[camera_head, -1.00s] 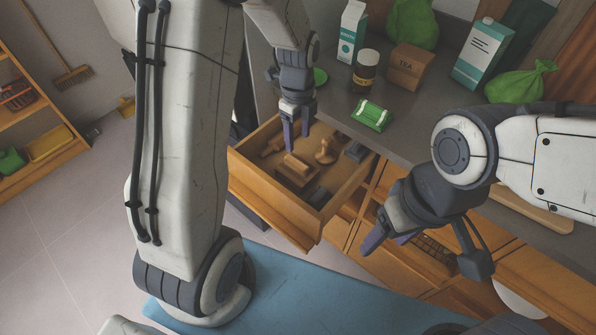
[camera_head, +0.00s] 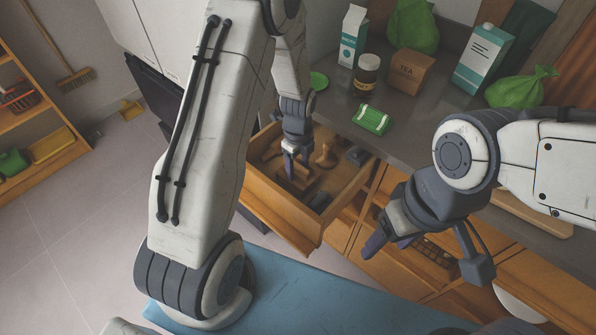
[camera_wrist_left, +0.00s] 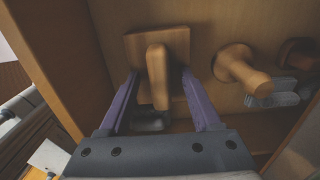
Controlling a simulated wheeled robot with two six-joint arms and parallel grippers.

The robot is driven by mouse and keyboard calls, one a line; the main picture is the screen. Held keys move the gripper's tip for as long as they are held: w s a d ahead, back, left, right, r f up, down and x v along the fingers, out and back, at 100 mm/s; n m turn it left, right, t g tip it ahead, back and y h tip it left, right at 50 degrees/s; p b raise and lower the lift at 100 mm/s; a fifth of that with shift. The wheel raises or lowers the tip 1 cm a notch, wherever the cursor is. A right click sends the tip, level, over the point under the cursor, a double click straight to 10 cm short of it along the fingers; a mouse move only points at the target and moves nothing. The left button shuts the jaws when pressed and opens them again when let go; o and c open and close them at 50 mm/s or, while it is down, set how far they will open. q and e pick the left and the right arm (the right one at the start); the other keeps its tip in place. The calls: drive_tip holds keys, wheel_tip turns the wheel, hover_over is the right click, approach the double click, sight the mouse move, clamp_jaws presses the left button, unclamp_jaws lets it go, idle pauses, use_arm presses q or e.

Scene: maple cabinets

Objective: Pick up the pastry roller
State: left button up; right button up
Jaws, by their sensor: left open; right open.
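A wooden T-shaped piece with a wide block and a stubby handle (camera_wrist_left: 157,70) lies in the open drawer (camera_head: 284,219); I take it to be the pastry roller. In the head view it is partly hidden by my left gripper (camera_head: 291,174). My left gripper is open and reaches down into the drawer. In the left wrist view its fingers (camera_wrist_left: 161,88) stand on either side of the handle, with visible gaps. My right gripper (camera_head: 388,244) is open and empty, in front of the cabinet, away from the drawer.
A wooden knob-shaped tool (camera_wrist_left: 240,72) and a grey brush-like item (camera_wrist_left: 275,93) lie right of the roller in the drawer. The drawer walls surround the left gripper.

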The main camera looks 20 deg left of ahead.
sight(298, 165)
use_arm(q)
clamp_jaws()
drive_tip(key=shift+r, duration=0.1)
wheel_tip(298, 165, up, 10)
idle(0.6)
drive_tip(key=c, duration=0.8)
unclamp_jaws()
clamp_jaws()
